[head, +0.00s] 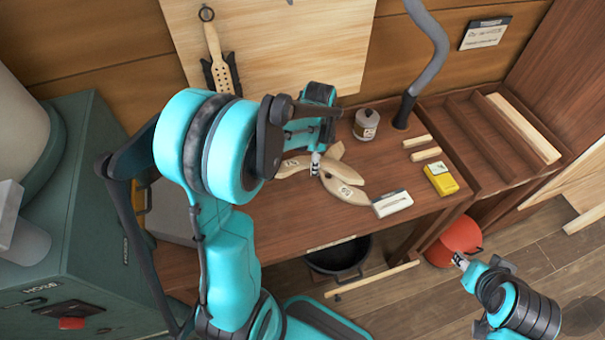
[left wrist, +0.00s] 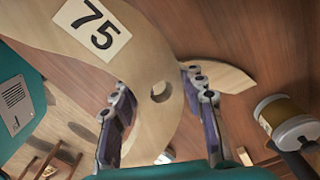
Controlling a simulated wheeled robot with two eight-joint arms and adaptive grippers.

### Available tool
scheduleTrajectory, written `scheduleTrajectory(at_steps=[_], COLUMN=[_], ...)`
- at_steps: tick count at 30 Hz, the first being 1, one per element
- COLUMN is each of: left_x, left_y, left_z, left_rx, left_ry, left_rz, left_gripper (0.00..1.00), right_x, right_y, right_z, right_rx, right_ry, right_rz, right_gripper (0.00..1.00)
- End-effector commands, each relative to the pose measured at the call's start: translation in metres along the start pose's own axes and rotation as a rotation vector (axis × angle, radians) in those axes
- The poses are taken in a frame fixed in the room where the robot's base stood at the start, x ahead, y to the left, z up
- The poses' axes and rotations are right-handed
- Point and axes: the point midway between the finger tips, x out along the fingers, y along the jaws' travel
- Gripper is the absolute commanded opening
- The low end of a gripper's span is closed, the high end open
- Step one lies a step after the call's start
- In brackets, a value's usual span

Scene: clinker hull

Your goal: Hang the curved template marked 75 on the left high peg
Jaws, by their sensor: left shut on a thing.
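The curved pale wooden template marked 75 (left wrist: 150,48) fills the upper left of the left wrist view, with its black number on a white label. My left gripper (left wrist: 158,112) is shut on it near its holed end. In the head view my left gripper (head: 315,160) is over the bench, at the end of a labelled template (head: 338,186) that looks like the held one. Other pale template parts show beside it, left (head: 288,168) and behind (head: 335,151). My right gripper (head: 460,261) is low at the right, its jaws too small to read. No left high peg can be made out.
A jar (head: 366,124), grey hose (head: 432,60), yellow box (head: 440,179) and white box (head: 392,203) are to the right. A black bucket (head: 338,262) sits below.

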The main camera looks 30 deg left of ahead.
Motion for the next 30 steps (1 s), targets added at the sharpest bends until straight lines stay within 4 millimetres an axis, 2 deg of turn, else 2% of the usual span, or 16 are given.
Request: scheduleTrajectory(at_steps=[1, 3, 8, 11, 18, 30], left_x=[0.009, 0.016, 0.022, 0.028, 0.062, 0.067], left_y=[-0.003, -0.005, -0.007, -0.007, -0.008, -0.007], left_z=[0.011, 0.022, 0.035, 0.036, 0.036, 0.036], left_rx=[-0.006, -0.005, -0.002, 0.000, -0.001, -0.001], left_ry=[0.000, 0.000, 0.000, 0.000, 0.000, 0.000], left_rz=[0.000, 0.000, 0.000, 0.000, 0.000, 0.000], left_gripper=[0.00, 0.00, 0.00, 0.00, 0.00, 0.00], right_x=[0.004, 0.007, 0.009, 0.011, 0.023, 0.025], right_y=[0.000, 0.000, 0.000, 0.000, 0.000, 0.000], right_z=[0.003, 0.005, 0.006, 0.008, 0.016, 0.018], right_rx=[0.000, 0.000, 0.000, 0.000, 0.000, 0.000], right_ry=[0.000, 0.000, 0.000, 0.000, 0.000, 0.000], right_rz=[0.000, 0.000, 0.000, 0.000, 0.000, 0.000], right_gripper=[0.40, 0.40, 0.40, 0.40, 0.40, 0.40])
